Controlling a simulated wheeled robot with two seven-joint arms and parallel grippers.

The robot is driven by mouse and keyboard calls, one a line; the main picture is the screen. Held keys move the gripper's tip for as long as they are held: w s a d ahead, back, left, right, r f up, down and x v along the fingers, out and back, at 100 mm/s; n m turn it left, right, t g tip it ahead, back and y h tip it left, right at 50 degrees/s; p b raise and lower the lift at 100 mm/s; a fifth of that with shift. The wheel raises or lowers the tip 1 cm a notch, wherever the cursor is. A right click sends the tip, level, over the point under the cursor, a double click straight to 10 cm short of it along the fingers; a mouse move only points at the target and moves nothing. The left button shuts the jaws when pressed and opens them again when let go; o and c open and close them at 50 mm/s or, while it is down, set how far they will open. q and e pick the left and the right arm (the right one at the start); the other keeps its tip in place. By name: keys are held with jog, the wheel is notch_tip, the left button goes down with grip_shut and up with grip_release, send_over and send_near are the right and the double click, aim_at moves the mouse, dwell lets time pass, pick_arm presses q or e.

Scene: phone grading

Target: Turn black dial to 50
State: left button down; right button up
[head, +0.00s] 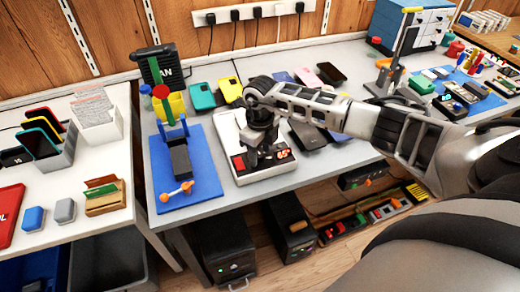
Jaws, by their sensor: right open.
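A white device (229,137) with a dark front panel stands on the grey table. Its panel has a red patch (238,163) at the left and a small display (283,154) with glowing red digits that look like 65. My right gripper (258,160) reaches down over the middle of this panel, and its jaws are open. The black dial cannot be made out; the gripper covers the panel between the red patch and the display. Whether the fingers touch a dial cannot be told. My left gripper is not in view.
A blue mat (205,190) with a phone stand lies left of the device. A side table (115,215) on the left holds trays and phones. The table's front edge is close to the device.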

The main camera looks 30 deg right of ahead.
jog(key=c, duration=1)
